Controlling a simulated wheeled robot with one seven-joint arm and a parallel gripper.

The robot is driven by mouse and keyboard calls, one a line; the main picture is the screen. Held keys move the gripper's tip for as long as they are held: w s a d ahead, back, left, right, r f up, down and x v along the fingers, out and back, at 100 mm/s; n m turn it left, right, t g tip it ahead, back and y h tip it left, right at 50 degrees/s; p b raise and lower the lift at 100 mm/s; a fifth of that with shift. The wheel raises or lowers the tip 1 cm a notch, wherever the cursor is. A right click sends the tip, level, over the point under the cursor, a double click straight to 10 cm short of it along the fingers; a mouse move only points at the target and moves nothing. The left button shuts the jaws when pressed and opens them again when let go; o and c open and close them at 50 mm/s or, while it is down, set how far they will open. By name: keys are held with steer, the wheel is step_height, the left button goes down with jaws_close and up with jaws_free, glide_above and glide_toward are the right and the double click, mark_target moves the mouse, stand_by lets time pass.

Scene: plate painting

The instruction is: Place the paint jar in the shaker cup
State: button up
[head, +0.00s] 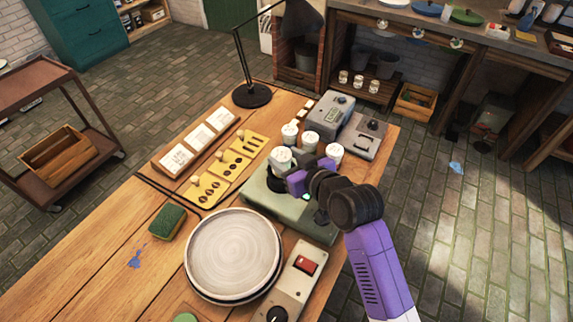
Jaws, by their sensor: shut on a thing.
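A white-lidded paint jar (281,159) is at the fingertips of my gripper (291,175), which comes in from the right in the head view and is shut on it. The jar looks upright. It is over the left part of a pale green machine (259,207), where a dark round shape, which looks like the shaker cup (272,184), shows just below it. The gripper partly hides this spot. I cannot tell whether the jar is inside the cup or just above it.
Several other white-lidded jars (309,141) stand close behind. Grey boxes (333,112) are at the back right. A stack of plates (233,249), a sponge (167,222) and a switch box (290,284) lie in front. Yellow cards (209,188) and a lamp (252,96) are on the left and back.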

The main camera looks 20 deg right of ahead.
steer(key=shift+f, duration=1.25)
steer(key=shift+f, duration=0.2)
steer(key=o, duration=1.5)
steer(key=shift+r, duration=0.15)
steer(key=shift+s+r, duration=0.1)
steer(key=shift+s, duration=0.05)
steer(key=v, duration=1.1)
steer(key=shift+s+d+r+b, duration=0.1)
steer(key=shift+s+r+b, duration=0.05)
steer(key=shift+s+b, duration=0.2)
